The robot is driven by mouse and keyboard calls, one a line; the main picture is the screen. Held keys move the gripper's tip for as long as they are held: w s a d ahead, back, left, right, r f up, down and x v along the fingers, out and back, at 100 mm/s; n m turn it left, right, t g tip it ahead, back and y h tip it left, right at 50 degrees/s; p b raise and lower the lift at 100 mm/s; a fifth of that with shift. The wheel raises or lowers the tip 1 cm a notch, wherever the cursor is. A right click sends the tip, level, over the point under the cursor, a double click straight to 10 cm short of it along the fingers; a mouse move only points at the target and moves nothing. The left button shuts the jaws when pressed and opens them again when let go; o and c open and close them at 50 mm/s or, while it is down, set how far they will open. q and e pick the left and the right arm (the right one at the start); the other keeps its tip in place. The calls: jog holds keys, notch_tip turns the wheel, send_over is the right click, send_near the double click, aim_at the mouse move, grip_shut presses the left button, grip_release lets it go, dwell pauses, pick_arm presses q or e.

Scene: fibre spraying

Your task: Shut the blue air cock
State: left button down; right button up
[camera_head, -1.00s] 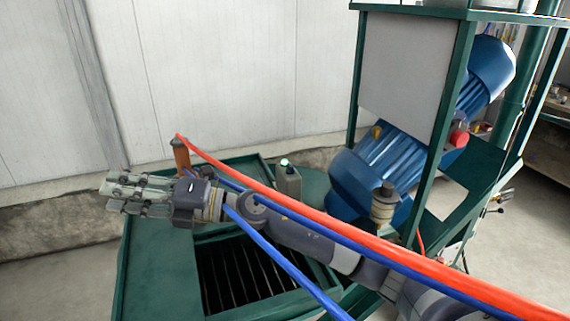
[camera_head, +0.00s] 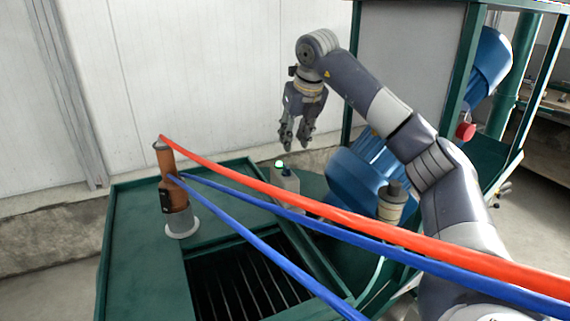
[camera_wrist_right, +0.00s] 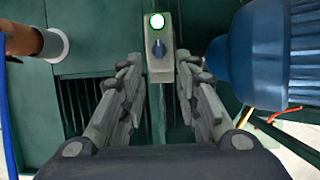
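A small dark blue knob (camera_wrist_right: 158,48), which looks like the blue air cock, sits on the face of a grey box (camera_wrist_right: 161,72) below a lit green lamp (camera_wrist_right: 157,22) in the wrist view. In the head view the grey box (camera_head: 287,183) stands on the green machine top, and the knob is too small to make out. My right gripper (camera_head: 297,137) points down above and behind the box, apart from it. In the wrist view its fingers (camera_wrist_right: 158,68) are spread, with the box and knob between them in the picture and nothing held. My left gripper is not in view.
A brown cylinder (camera_head: 174,190) on a white collar carries a red hose (camera_head: 330,211) and blue hoses (camera_head: 275,263), which cross in front of my right arm. A large blue motor (camera_head: 352,178) stands right of the box. A dark grated opening (camera_head: 245,285) lies in front.

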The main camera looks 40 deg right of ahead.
aim_at(286, 166)
jog(key=p+x, duration=0.2)
jog(key=x, duration=0.8)
jog(key=shift+w+f, duration=0.15)
jog(key=shift+f, duration=0.1)
grip_shut()
